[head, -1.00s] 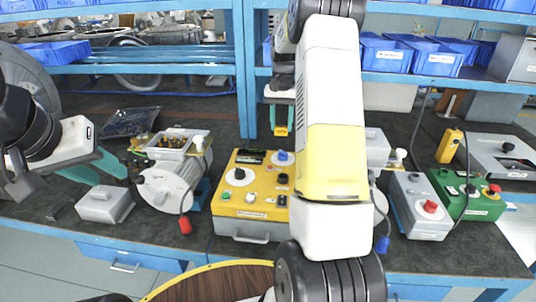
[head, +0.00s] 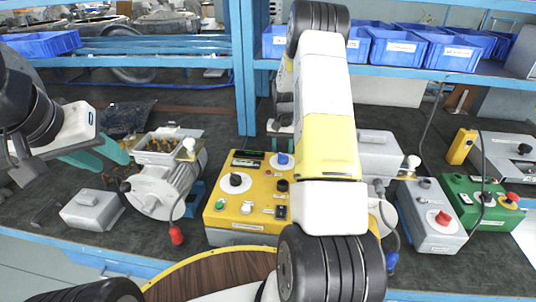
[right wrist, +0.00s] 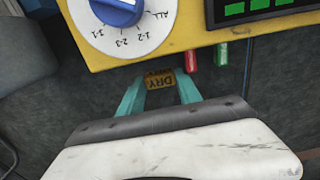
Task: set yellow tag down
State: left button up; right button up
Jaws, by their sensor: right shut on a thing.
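The yellow tag (right wrist: 159,82), with dark lettering "DRY" upside down, is between the teal fingertips of my right gripper (right wrist: 160,88) in the right wrist view. The gripper is shut on it, just behind the back edge of the yellow control box (right wrist: 235,38). I cannot tell whether the tag touches the dark mat. In the head view this gripper (head: 281,128) is beyond the yellow box, partly covered by my right arm, and the tag is not clearly visible. My left gripper (head: 98,153) is open and empty near the motor at left, its teal fingers apart.
A grey motor (head: 160,188) and a small grey box (head: 92,208) stand left of the yellow box. A grey box with a red button (head: 432,220) and a green box (head: 482,202) stand right. A blue shelf post (head: 243,70) rises behind. Dark mat (right wrist: 75,100) lies bare around the gripper.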

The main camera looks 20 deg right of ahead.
jog(key=shift+f, duration=2.95)
jog(key=shift+f, duration=0.1)
jog(key=o, duration=1.3)
jog(key=shift+o, duration=0.2)
